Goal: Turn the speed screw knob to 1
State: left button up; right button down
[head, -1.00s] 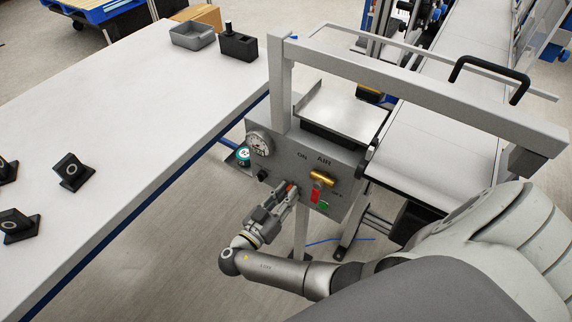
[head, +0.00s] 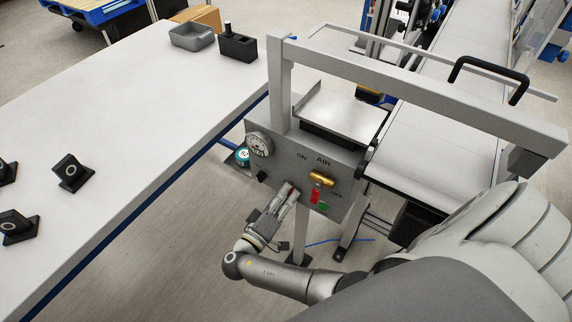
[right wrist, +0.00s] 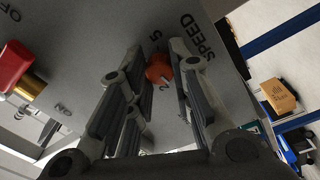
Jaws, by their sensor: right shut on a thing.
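The speed screw knob (right wrist: 158,70) is small, round and orange-red. My right gripper (head: 291,190) reaches up to the panel from below, left of the red and green buttons. In the right wrist view, my right gripper (right wrist: 160,72) has its fingertips on either side of the knob, shut on it. In the head view the fingers hide the knob. My left gripper is not in view.
A gauge (head: 259,144) and black knob (head: 262,176) are left. A white frame bar (head: 420,88) crosses above.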

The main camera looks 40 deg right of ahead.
jog(key=shift+s+f+n+p, duration=0.1)
jog(key=shift+n+p, duration=0.35)
jog(key=shift+n, duration=1.85)
jog(key=c, duration=1.3)
grip_release()
jog(key=shift+o, duration=0.2)
jog(key=v, duration=0.7)
jog(key=shift+s+a, duration=0.15)
jog(key=shift+a, duration=0.1)
